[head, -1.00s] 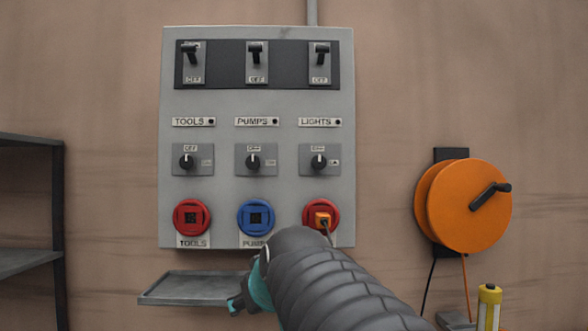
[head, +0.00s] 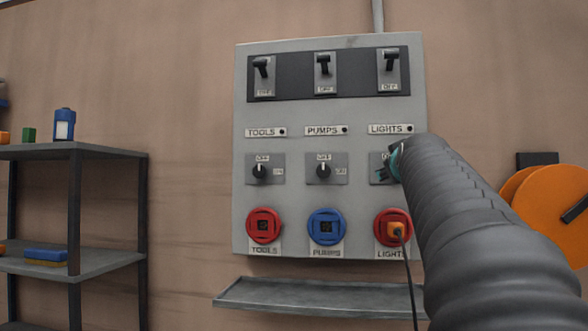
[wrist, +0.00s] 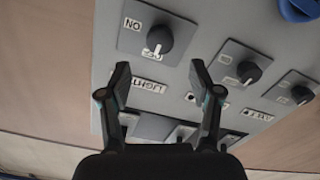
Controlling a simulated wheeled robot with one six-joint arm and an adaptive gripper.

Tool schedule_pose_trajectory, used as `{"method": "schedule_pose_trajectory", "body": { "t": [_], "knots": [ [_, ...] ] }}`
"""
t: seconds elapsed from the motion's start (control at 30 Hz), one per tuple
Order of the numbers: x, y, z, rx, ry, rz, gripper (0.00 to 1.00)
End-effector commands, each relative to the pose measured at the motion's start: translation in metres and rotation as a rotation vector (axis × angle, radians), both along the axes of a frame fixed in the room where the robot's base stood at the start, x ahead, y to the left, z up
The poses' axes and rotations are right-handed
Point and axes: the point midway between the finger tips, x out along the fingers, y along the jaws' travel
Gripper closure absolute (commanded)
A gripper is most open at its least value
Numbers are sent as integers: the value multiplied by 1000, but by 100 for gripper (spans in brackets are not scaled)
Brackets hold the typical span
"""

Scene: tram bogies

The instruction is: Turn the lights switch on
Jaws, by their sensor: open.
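The lights switch is a black rotary knob on a grey plate (head: 373,160) below the LIGHTS label (head: 389,129). My gripper (head: 387,167) is in front of it and hides most of it in the head view. In the wrist view, upside down, the lights knob (wrist: 159,38) shows whole, with an ON label to its left. A white mark on the knob points toward the label under it in that picture. My gripper (wrist: 160,73) is open and empty there. The knob lies ahead, in line with the gap between the fingertips; I cannot tell whether they touch the plate.
The tools knob (head: 261,171) and pumps knob (head: 324,171) sit to the left. An orange plug (head: 396,229) with a hanging cable is in the lights socket. A narrow shelf (head: 310,296) juts out below the panel. An orange reel (head: 553,215) hangs at right.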

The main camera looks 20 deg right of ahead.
Motion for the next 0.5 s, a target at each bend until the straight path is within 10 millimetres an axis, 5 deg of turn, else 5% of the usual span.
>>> {"method": "schedule_pose_trajectory", "body": {
  "t": [0.5],
  "knots": [
    [65, -39, 0, 2, 1, 1, 36]
  ]
}}
